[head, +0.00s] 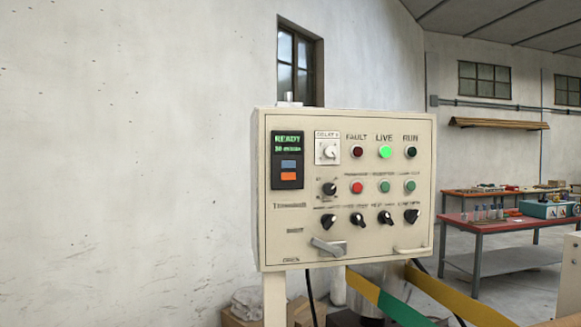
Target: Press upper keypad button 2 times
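A cream control panel (347,225) stands upright in the middle of the head view. At its upper left is a black keypad unit (277,160) with a green screen (287,143) reading READY and a smaller second line. Below the screen, the upper keypad button (288,164) is grey-blue. Directly under it is an orange lower button (288,176). Nothing covers either button. Neither of my grippers is in view.
The panel also carries a lit green LIVE lamp (385,152), several knobs and buttons, a lever handle (328,247) and a bar handle (411,250). Yellow and green bands (400,309) run below right. A red workbench (480,226) stands behind right.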

